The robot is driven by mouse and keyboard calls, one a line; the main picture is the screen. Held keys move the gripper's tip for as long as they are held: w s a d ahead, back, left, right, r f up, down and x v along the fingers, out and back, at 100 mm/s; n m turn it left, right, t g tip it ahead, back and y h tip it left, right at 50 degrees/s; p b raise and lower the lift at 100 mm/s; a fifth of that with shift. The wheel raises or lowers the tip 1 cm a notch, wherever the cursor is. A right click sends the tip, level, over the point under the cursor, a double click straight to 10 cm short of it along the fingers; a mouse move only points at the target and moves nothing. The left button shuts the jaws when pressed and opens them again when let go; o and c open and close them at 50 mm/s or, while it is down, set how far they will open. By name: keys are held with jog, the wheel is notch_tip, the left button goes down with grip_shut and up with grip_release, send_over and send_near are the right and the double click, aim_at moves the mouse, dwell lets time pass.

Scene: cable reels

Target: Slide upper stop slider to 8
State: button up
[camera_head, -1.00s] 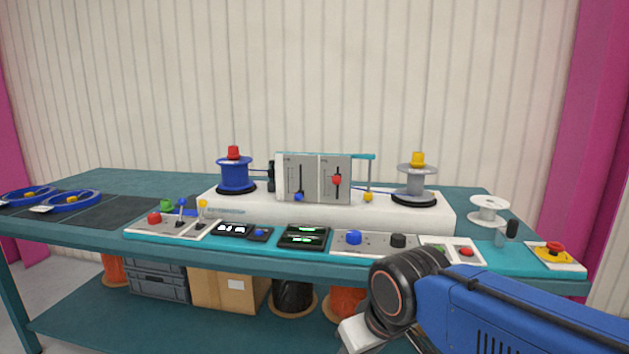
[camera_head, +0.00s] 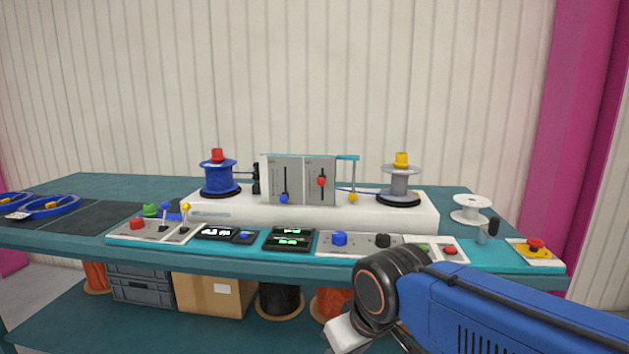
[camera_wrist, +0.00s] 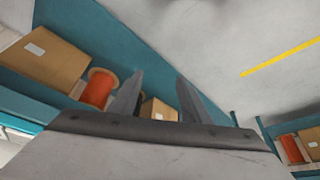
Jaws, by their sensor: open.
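Two grey slider panels stand upright in the middle of the machine in the head view. The left panel (camera_head: 273,172) has a vertical slot with a blue knob (camera_head: 284,198) low in it. The right panel (camera_head: 313,196) has a slot with a red knob (camera_head: 321,181) at about mid-height. The labels and scale numbers are too small to read, so I cannot tell which is the upper stop slider. My gripper (camera_wrist: 158,86) is open and empty in the wrist view, away from the panels, with floor and lower shelf beyond it.
A blue reel (camera_head: 218,177) and a grey reel (camera_head: 400,182) flank the panels. Levers, displays and knobs line the bench front, with a red-and-yellow button (camera_head: 535,246) at right. A cardboard box (camera_head: 210,294) and spools sit on the lower shelf.

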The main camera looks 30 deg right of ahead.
jog(key=w+d+r+n+g+h, duration=0.1)
jog(key=w+d+r+n+h, duration=0.3)
jog(key=w+r+n, duration=0.35)
jog(key=n+t+h, duration=0.2)
jog(key=n+h, duration=0.6)
jog(key=n, duration=0.5)
send_near(319, 180)
jog(key=x, duration=0.9)
jog(key=shift+a, duration=0.1)
grip_shut()
jog(key=c, duration=1.1)
grip_release()
